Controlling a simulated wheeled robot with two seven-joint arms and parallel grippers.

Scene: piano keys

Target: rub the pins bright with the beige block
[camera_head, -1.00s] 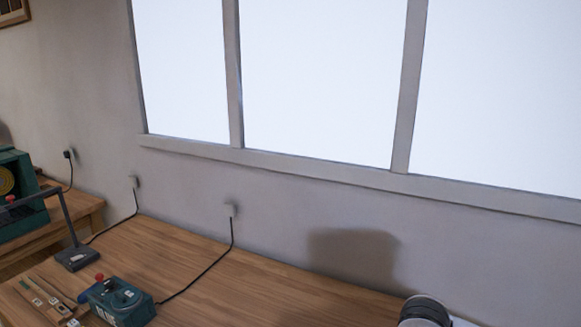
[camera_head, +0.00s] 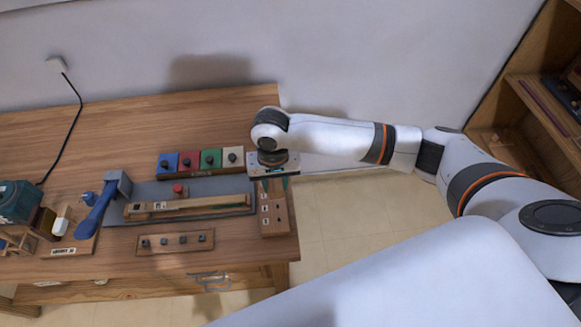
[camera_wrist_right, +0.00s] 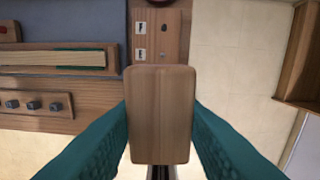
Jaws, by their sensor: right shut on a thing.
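In the head view my right gripper (camera_head: 275,183) points down at the right end of the table, over a wooden board (camera_head: 273,218) with white labels and small dark marks. In the right wrist view its teal fingers stand on both sides of a wooden piece (camera_wrist_right: 160,115) with rounded corners, and it is shut on it. The beige block (camera_head: 233,158) sits at the right end of a row of coloured blocks, with a dark knob on top. I cannot tell for sure which small parts are the pins. My left gripper is not in view.
Blue, red and green blocks (camera_head: 189,161) stand beside the beige one. A grey base (camera_head: 150,190) carries a long wooden key piece (camera_head: 190,206). A strip with several dark knobs (camera_head: 175,242) lies in front. A blue-handled tool (camera_head: 97,208) stands left.

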